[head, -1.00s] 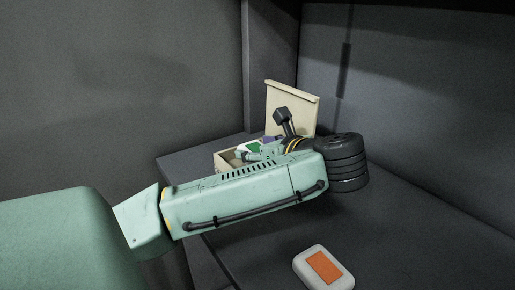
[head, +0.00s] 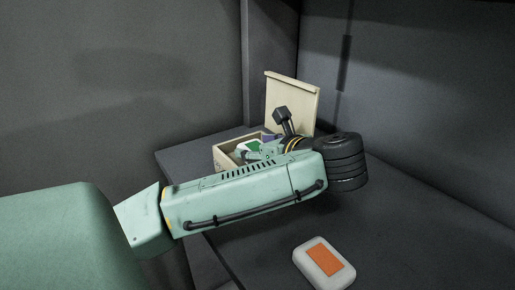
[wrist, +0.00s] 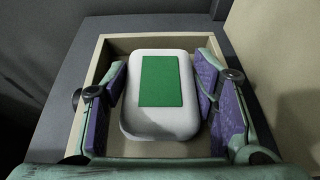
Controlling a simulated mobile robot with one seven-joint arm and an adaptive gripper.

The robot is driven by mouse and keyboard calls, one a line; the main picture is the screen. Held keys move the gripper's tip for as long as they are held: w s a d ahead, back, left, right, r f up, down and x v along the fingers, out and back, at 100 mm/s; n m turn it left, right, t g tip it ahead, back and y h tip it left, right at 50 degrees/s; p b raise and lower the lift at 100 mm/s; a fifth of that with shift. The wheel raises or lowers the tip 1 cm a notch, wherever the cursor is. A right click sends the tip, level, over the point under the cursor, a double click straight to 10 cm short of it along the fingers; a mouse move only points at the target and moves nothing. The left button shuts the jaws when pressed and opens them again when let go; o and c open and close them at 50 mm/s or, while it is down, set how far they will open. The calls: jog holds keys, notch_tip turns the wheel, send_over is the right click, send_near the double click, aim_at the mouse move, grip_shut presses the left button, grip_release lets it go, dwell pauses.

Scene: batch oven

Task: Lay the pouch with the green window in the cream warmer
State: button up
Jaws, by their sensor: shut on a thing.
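The white pouch with the green window (wrist: 160,100) lies between my gripper's (wrist: 160,98) two purple-padded fingers, which are shut on its sides. In the wrist view the pouch is inside the outline of the open cream warmer (wrist: 150,41); I cannot tell whether it touches the floor. In the head view the cream warmer (head: 222,161) stands on the dark surface with its lid (head: 292,98) raised. There the green window (head: 252,146) shows in the box opening, and my arm hides the warmer's right front and most of my gripper.
A white pouch with an orange window (head: 324,263) lies on the dark counter (head: 400,225) at the front. Dark walls rise behind and to the right of the warmer. The counter right of my arm is clear.

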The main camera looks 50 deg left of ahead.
jog(key=shift+f, duration=0.3)
jog(key=o, duration=1.2)
jog(key=shift+o, duration=0.2)
